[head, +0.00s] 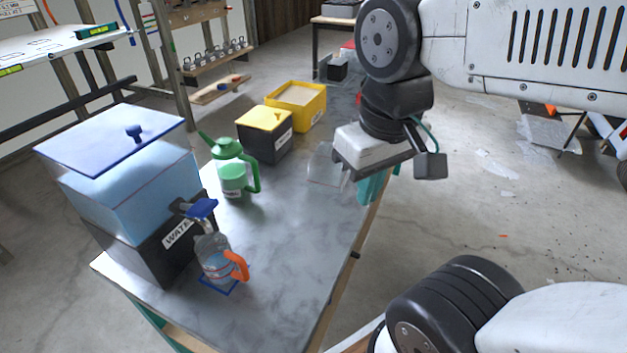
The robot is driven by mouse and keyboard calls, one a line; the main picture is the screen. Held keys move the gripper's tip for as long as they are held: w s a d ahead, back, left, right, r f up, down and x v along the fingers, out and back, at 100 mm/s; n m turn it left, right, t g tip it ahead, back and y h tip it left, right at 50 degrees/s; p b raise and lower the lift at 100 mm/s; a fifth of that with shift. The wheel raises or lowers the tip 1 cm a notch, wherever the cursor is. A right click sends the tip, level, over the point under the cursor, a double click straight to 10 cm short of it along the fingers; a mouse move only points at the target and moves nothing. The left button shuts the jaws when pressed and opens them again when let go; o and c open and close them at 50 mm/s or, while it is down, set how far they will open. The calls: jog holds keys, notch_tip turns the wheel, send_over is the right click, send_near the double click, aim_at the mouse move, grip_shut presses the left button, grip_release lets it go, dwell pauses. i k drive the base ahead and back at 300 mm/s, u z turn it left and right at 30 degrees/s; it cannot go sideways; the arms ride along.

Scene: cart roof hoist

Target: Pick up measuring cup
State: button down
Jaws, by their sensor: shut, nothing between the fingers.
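The measuring cup (213,262) is a clear jug with red markings and an orange handle pointing right. It stands upright on a blue-outlined square (232,287) near the front of the grey table, beneath the blue tap of the water dispenser. Whether it holds water is hard to tell. My gripper (371,188) is above the table's right edge, well behind and to the right of the cup and apart from it. It is shut and empty, its fingers pointing down and partly hidden by its housing.
The water dispenser (125,190) stands close left of the cup. Behind it are a green watering can (234,178), a black box with a yellow lid (265,142) and a yellow bin (300,98). The grey table (285,255) is clear to the cup's right.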

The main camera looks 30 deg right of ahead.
aim_at(214, 253)
jog(key=u, duration=0.05)
jog(key=k, duration=0.5)
jog(key=z, duration=1.95)
jog(key=k, duration=0.85)
jog(key=u, duration=1.3)
jog(key=i, duration=0.5)
